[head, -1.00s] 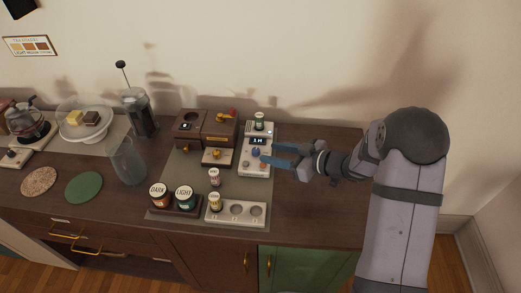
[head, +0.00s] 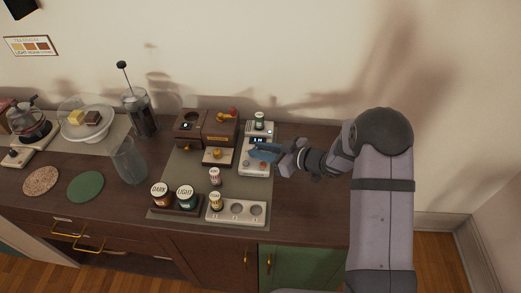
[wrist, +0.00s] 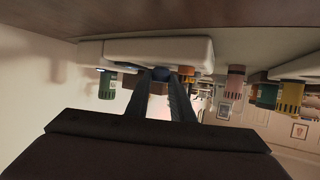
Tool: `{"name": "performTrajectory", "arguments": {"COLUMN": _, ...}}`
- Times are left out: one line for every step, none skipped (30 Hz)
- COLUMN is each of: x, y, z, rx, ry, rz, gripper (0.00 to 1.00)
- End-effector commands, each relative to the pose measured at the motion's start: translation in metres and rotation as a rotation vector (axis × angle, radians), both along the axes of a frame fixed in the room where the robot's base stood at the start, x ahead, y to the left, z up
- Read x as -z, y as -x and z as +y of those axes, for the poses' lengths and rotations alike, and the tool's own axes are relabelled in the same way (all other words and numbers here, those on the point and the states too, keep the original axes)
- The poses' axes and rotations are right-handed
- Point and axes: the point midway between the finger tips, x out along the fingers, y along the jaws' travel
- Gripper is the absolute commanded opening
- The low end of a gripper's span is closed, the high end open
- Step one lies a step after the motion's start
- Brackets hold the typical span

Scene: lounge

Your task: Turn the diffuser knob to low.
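The white diffuser unit (head: 253,168) stands on the grey mat, with a lit display (head: 258,140) that seems to read 1H. My gripper (head: 254,150) is over its front face, and its blue fingers cover the knob in the head view. In the wrist view, which is upside down, the unit (wrist: 200,52) is at the top. The dark blue knob (wrist: 162,73) sits between my two fingertips (wrist: 160,80), which look closed about it. The knob's pointer and setting marks are hidden.
A brown wooden machine (head: 220,132) stands left of the unit. A small jar (head: 214,176), a pale tray with round wells (head: 250,213) and DARK and LIGHT jars (head: 172,195) stand in front. The counter right of the unit (head: 305,200) is clear.

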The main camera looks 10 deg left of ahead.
Motion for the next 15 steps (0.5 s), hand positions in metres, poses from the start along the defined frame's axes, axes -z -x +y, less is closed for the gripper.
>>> {"name": "performTrajectory", "arguments": {"x": 0.0001, "y": 0.0004, "z": 0.0002, "rx": -0.001, "ry": 0.000, "rz": 0.000, "gripper": 0.00}}
{"name": "performTrajectory", "arguments": {"x": 0.0001, "y": 0.0004, "z": 0.0001, "rx": -0.001, "ry": 0.000, "rz": 0.000, "gripper": 0.00}}
{"name": "performTrajectory", "arguments": {"x": 0.0000, "y": 0.0005, "z": 0.0002, "rx": -0.001, "ry": 0.000, "rz": 0.000, "gripper": 0.00}}
{"name": "performTrajectory", "arguments": {"x": -0.0001, "y": 0.0004, "z": 0.0001, "rx": -0.003, "ry": -0.001, "rz": 0.001, "gripper": 0.00}}
{"name": "performTrajectory", "arguments": {"x": -0.0004, "y": 0.0002, "z": 0.0002, "rx": -0.005, "ry": -0.001, "rz": 0.000, "gripper": 0.00}}
{"name": "performTrajectory", "arguments": {"x": -0.0008, "y": 0.0000, "z": 0.0002, "rx": -0.013, "ry": -0.001, "rz": 0.000, "gripper": 0.00}}
{"name": "performTrajectory", "arguments": {"x": -0.0012, "y": -0.0005, "z": 0.0003, "rx": -0.019, "ry": -0.002, "rz": 0.000, "gripper": 0.00}}
{"name": "performTrajectory", "arguments": {"x": -0.0017, "y": -0.0010, "z": 0.0004, "rx": -0.030, "ry": -0.003, "rz": -0.001, "gripper": 0.00}}
{"name": "performTrajectory", "arguments": {"x": -0.0023, "y": -0.0017, "z": 0.0002, "rx": -0.047, "ry": -0.003, "rz": -0.002, "gripper": 0.00}}
{"name": "performTrajectory", "arguments": {"x": -0.0030, "y": -0.0024, "z": 0.0000, "rx": -0.062, "ry": -0.004, "rz": -0.003, "gripper": 0.00}}
{"name": "performTrajectory", "arguments": {"x": -0.0028, "y": -0.0027, "z": -0.0002, "rx": -0.079, "ry": -0.004, "rz": -0.002, "gripper": 0.00}}
{"name": "performTrajectory", "arguments": {"x": -0.0033, "y": -0.0033, "z": -0.0004, "rx": -0.104, "ry": -0.004, "rz": -0.003, "gripper": 0.00}}
{"name": "performTrajectory", "arguments": {"x": -0.0032, "y": -0.0037, "z": -0.0005, "rx": -0.124, "ry": -0.005, "rz": -0.003, "gripper": 0.00}}
{"name": "performTrajectory", "arguments": {"x": -0.0027, "y": -0.0040, "z": -0.0006, "rx": -0.143, "ry": -0.004, "rz": -0.003, "gripper": 0.00}}
{"name": "performTrajectory", "arguments": {"x": -0.0027, "y": -0.0044, "z": -0.0004, "rx": -0.169, "ry": -0.006, "rz": -0.004, "gripper": 0.00}}
